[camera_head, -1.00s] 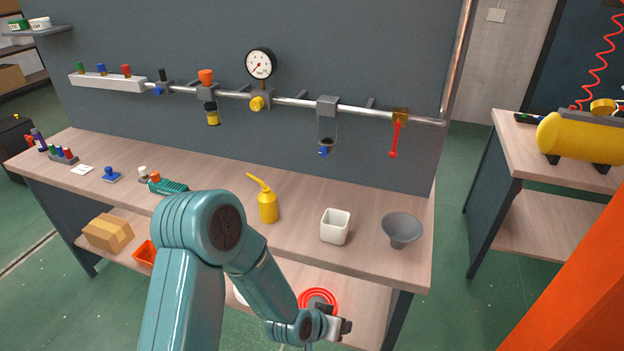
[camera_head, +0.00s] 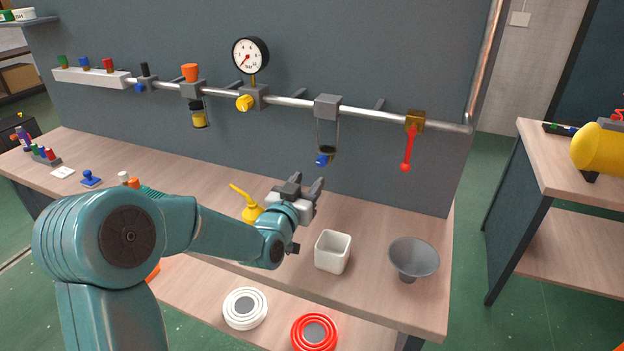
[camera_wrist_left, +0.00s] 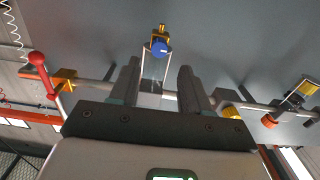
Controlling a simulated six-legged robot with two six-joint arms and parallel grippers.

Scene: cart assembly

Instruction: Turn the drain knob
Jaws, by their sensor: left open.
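The drain knob is most likely the small blue knob (camera_head: 322,160) at the bottom of a clear bowl (camera_head: 328,135) under a grey block (camera_head: 328,107) on the wall pipe. In the left wrist view the blue knob (camera_wrist_left: 160,47) shows beyond the fingers, about midway between them. My left gripper (camera_head: 305,184) is open and empty, below and a little left of the blue knob, apart from it. In the left wrist view the fingers (camera_wrist_left: 158,88) stand spread. My right gripper is not in view.
A red-handled valve (camera_head: 408,148) hangs right of the bowl, and a gauge (camera_head: 250,56) with a yellow knob (camera_head: 244,103) is to the left. A white square cup (camera_head: 332,251), grey funnel (camera_head: 413,259) and yellow oil can (camera_head: 247,205) stand on the bench (camera_head: 210,190).

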